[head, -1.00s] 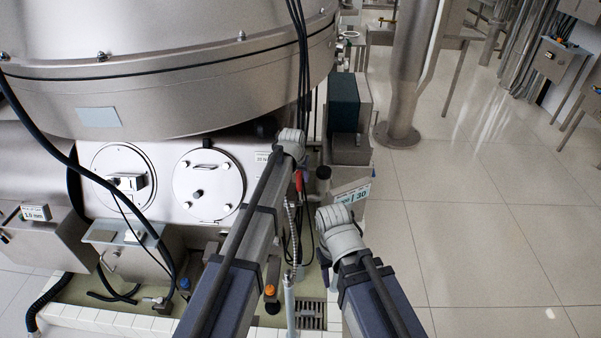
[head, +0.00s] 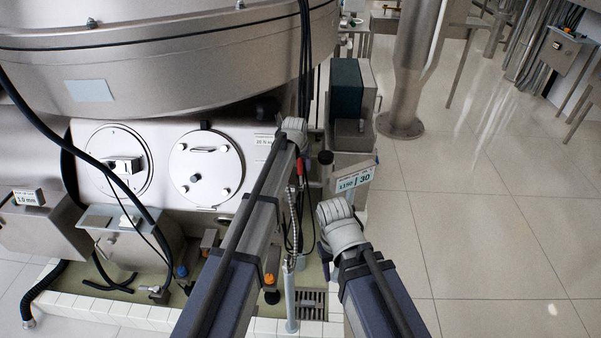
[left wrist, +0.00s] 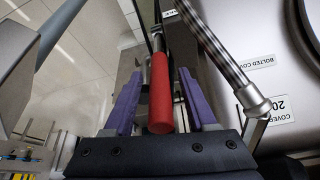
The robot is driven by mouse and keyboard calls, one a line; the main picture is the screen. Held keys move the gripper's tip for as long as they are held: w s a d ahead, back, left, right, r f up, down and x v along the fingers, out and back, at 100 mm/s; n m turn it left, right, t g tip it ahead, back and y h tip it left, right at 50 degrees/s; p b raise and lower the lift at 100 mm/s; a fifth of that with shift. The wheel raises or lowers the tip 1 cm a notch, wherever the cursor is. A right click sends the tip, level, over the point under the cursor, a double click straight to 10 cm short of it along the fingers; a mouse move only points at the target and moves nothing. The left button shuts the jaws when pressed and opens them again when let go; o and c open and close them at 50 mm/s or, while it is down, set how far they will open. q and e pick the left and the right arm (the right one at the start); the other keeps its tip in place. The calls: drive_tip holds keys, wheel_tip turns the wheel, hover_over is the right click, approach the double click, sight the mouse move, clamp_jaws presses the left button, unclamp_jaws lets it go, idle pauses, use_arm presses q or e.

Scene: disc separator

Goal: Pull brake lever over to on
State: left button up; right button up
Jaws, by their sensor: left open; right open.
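The brake lever has a red grip (left wrist: 160,95) on a grey metal rod. In the left wrist view the grip stands between the purple fingers of my left gripper (left wrist: 159,77), which is open, with a gap beside the grip. In the head view a small red part of the lever (head: 300,168) shows just below my left wrist; the left fingers are hidden there by the arm.
A braided metal hose (left wrist: 225,60) runs close to the right of the lever. A large steel drum (head: 190,65) and round bolted covers (head: 205,168) are at left. The tiled floor (head: 480,220) at right is clear.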

use_arm(q)
drive_tip(key=shift+w+f, duration=0.25)
drive_tip(key=shift+f, duration=0.35)
drive_tip(key=shift+c, duration=0.2)
clamp_jaws()
idle(0.8)
